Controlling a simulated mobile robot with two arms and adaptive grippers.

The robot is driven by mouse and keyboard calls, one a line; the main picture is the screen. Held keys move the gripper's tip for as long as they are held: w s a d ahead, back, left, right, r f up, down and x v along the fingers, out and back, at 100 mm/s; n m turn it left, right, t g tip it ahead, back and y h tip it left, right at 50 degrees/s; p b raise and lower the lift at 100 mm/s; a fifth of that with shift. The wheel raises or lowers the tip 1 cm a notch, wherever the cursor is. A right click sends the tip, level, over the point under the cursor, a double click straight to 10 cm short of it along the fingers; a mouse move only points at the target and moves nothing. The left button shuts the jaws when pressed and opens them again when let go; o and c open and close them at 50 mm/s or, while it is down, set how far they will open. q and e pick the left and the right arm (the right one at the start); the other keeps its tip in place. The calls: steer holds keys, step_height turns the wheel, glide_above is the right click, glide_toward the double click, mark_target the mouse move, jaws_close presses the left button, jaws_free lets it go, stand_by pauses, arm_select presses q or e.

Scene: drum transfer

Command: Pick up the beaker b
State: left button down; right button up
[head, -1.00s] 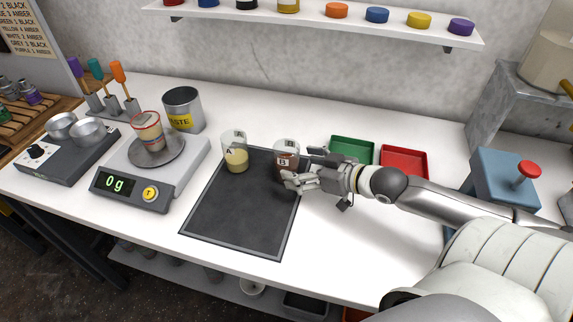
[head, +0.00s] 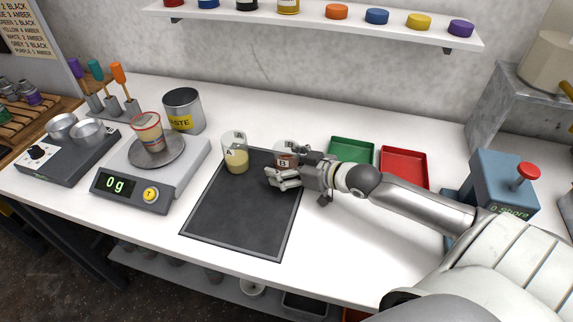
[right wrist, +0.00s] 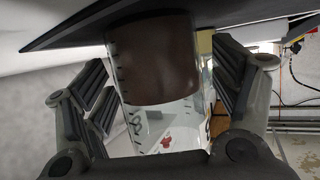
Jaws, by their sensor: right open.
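Beaker B (head: 285,149) stands upright on the dark mat at its far right corner, with dark brown contents low in it and a white B label. My right gripper (head: 286,171) is at the beaker, with its fingers spread around it; its lower part is hidden behind the fingers. In the right wrist view, beaker B (right wrist: 155,60) shows between the two open fingers, with brown contents and scale marks. Beaker A (head: 235,155), with pale yellow contents, stands to its left on the mat. My left gripper is not in view.
The dark mat (head: 235,215) is bare at the front. A scale (head: 125,185) reading 0 g, with a jar on it, stands left. Green (head: 352,149) and red (head: 404,165) trays lie right of beaker B. A waste can (head: 183,112) stands behind the scale.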

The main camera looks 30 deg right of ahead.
steer(key=c, duration=1.3)
steer(key=shift+o, duration=0.2)
steer(key=shift+r, duration=0.25)
steer(key=shift+r, duration=0.75)
steer(key=s+a+r+p, duration=0.4)
steer(key=s+a+r, duration=0.5)
steer(key=a+r, duration=0.1)
steer(key=shift+s+r+p, duration=0.15)
steer(key=shift+r+p, duration=0.2)
steer(key=shift+r, duration=0.2)
